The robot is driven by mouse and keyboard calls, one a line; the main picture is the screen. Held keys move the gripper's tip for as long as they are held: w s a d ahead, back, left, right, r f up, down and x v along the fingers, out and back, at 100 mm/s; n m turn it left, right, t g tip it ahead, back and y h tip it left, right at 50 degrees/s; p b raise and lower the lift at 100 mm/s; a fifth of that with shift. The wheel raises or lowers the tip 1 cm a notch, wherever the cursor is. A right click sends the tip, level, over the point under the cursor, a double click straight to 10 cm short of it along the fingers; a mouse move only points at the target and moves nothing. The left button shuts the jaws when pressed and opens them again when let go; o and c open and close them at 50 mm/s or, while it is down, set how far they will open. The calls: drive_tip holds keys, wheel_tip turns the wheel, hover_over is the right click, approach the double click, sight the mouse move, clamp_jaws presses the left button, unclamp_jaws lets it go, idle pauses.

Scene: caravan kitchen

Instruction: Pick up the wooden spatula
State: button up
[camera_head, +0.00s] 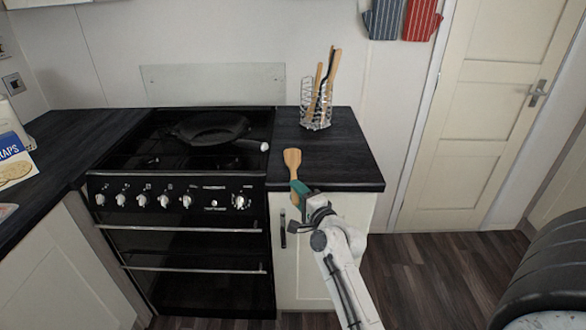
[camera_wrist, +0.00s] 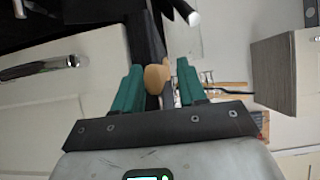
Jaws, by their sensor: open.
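The wooden spatula (camera_head: 292,160) shows at the front edge of the dark worktop right of the cooker in the head view. Its broad head points up and its handle runs down past the edge to my gripper (camera_head: 299,188). In the wrist view, the rounded wooden end of the spatula (camera_wrist: 155,78) shows between the two teal fingers of my gripper (camera_wrist: 158,70). The fingers stand apart, with a visible gap beside the wood. My gripper partly hides the handle, and I cannot tell whether either finger touches it.
A wire utensil holder (camera_head: 314,112) with wooden utensils stands at the back of the worktop (camera_head: 345,160). A black pan (camera_head: 210,128) sits on the cooker hob to the left. A cream cupboard (camera_head: 310,280) is below the worktop.

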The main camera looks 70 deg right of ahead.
drive_tip(key=shift+w+d, duration=0.45)
drive_tip(key=shift+w, duration=0.15)
drive_tip(key=shift+c, duration=0.2)
clamp_jaws()
